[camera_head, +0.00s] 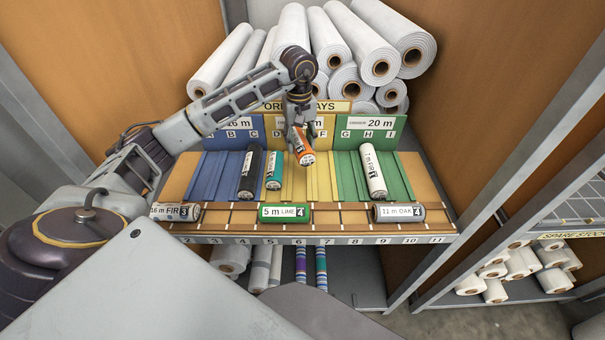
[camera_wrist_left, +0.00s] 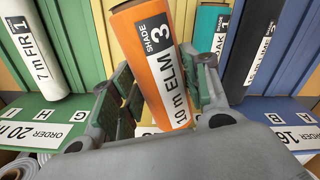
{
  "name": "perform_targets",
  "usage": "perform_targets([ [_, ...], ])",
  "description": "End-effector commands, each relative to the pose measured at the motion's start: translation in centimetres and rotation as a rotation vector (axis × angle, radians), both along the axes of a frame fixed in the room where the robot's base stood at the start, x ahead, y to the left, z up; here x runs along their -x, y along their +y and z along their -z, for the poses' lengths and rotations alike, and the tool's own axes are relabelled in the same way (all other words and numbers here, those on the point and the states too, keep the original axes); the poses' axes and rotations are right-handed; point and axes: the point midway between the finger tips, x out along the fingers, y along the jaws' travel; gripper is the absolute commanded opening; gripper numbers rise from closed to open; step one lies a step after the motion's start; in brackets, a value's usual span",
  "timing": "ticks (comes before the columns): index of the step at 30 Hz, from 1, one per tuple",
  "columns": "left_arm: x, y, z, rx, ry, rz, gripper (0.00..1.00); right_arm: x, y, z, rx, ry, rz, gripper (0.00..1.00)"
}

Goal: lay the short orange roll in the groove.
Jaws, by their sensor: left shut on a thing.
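The short orange roll (camera_head: 303,151) hangs in my left gripper (camera_head: 298,122), tilted, over the yellow grooved section (camera_head: 318,185) of the sloping board. In the left wrist view the orange roll (camera_wrist_left: 155,65) carries a white label reading "10 m ELM", "SHADE 3". The fingers of the left gripper (camera_wrist_left: 160,100) are on both sides of it. The roll appears above the grooves; whether it touches the board cannot be told. My right gripper is not in view.
A black roll (camera_head: 249,172) and a teal roll (camera_head: 274,171) lie left of the orange one; a white roll (camera_head: 373,171) lies in the green section (camera_head: 398,178). The numbered front ledge (camera_head: 340,215) holds grey rolls (camera_head: 399,213) and a green roll (camera_head: 284,213). Large white rolls (camera_head: 345,45) are stacked behind.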

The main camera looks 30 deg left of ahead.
Motion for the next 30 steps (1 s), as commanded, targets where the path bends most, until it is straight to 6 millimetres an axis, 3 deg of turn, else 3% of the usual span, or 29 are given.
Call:
perform_targets([
  [12, 0.16, 0.11, -0.01, -0.005, 0.007, 0.275, 0.21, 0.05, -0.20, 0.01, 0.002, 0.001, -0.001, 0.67],
  [30, 0.15, 0.09, 0.24, -0.005, 0.006, 0.312, 0.21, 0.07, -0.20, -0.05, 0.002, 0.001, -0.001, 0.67],
])
